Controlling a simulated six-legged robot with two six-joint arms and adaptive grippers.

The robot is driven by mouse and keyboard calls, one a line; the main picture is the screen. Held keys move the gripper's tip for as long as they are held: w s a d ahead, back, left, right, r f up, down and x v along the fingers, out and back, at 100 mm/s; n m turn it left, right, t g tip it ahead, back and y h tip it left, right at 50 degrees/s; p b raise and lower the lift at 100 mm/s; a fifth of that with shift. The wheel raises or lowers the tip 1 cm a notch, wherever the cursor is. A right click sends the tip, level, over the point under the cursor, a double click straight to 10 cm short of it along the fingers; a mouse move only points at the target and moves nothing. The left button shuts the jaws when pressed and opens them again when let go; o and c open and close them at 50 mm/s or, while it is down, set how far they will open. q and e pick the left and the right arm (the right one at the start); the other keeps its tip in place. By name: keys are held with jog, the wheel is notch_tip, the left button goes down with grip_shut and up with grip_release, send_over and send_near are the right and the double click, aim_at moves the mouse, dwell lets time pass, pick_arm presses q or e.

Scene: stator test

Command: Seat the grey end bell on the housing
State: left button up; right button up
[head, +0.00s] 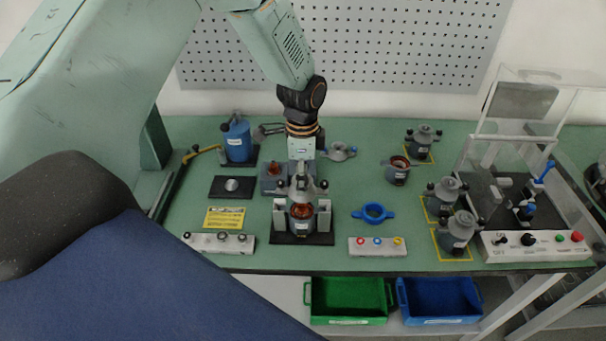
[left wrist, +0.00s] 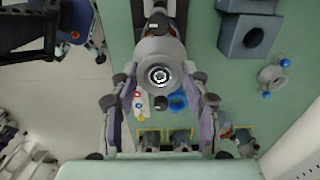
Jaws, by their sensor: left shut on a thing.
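The grey end bell (head: 302,183) is between the fingers of my left gripper (head: 303,188), which is shut on it. In the left wrist view the end bell (left wrist: 160,60) is a round grey disc with a bright bore at its centre, between the fingertips of the left gripper (left wrist: 160,78). In the head view the housing (head: 302,212), with copper windings showing, stands in a black-based fixture (head: 303,239) with pale side blocks. The end bell is right above the housing; whether they touch is hard to tell. My right gripper is not in view.
A blue ring (head: 373,213) lies to the right of the fixture. Button boxes (head: 376,246) and (head: 220,243) stand along the front edge. Grey motors (head: 458,230) stand at right beside a clear-guarded test station (head: 520,190). Green (head: 347,298) and blue (head: 440,298) bins are below.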

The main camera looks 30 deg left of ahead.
pick_arm(q)
jog(key=shift+f, duration=0.4)
jog(key=shift+a, duration=0.2)
jog(key=shift+d, duration=0.25)
jog(key=shift+r, duration=0.1)
jog(key=shift+a, duration=0.15)
